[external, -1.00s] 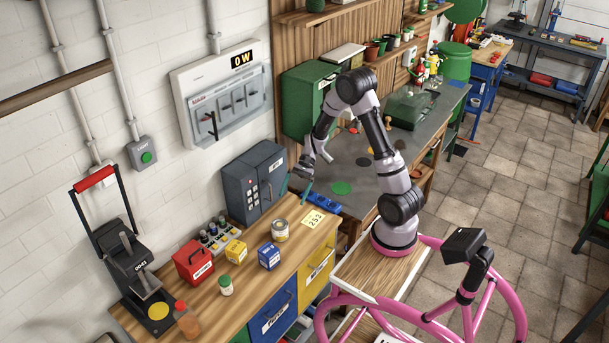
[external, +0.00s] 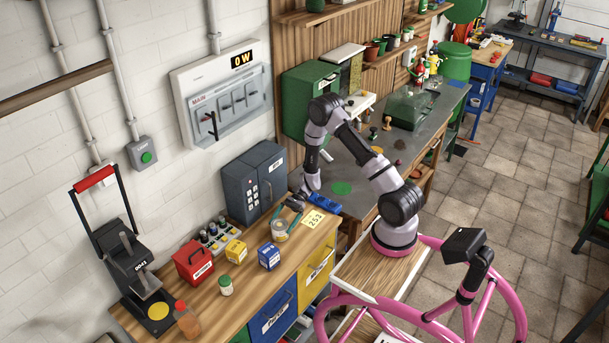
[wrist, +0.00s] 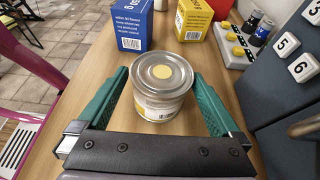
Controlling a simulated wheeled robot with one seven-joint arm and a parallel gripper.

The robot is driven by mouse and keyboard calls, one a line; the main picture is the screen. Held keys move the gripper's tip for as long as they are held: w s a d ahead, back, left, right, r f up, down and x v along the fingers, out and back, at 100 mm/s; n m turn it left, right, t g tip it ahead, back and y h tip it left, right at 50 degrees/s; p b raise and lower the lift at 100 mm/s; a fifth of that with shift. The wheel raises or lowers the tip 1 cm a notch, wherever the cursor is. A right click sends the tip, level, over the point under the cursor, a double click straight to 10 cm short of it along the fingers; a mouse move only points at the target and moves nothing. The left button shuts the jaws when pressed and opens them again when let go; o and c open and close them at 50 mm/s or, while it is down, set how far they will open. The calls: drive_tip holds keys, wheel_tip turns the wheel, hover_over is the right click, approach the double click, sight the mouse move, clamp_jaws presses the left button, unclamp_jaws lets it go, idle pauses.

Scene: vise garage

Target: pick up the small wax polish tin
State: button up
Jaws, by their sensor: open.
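The small wax polish tin (external: 280,229) stands upright on the wooden bench top, near the yellow number card. In the wrist view the round metal tin (wrist: 162,85), with a yellow dot on its lid, stands between the two green fingers. My gripper (wrist: 165,88) is open around it, one finger on each side, with a visible gap at both sides. In the external view my gripper (external: 284,222) reaches down to the tin from the bench's far end and partly covers it.
A blue box (external: 269,257) and a yellow box (external: 236,251) stand close beyond the tin. The grey keypad cabinet (external: 254,182) is close on one side. A red case (external: 193,262) and a small green-lidded jar (external: 226,286) stand farther along the bench.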

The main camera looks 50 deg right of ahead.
sight(274, 234)
drive_tip(key=x, duration=0.4)
drive_tip(key=shift+a+f, duration=0.25)
drive_tip(key=shift+a, duration=0.1)
drive_tip(key=c, duration=1.4)
drive_tip(key=shift+r, duration=0.1)
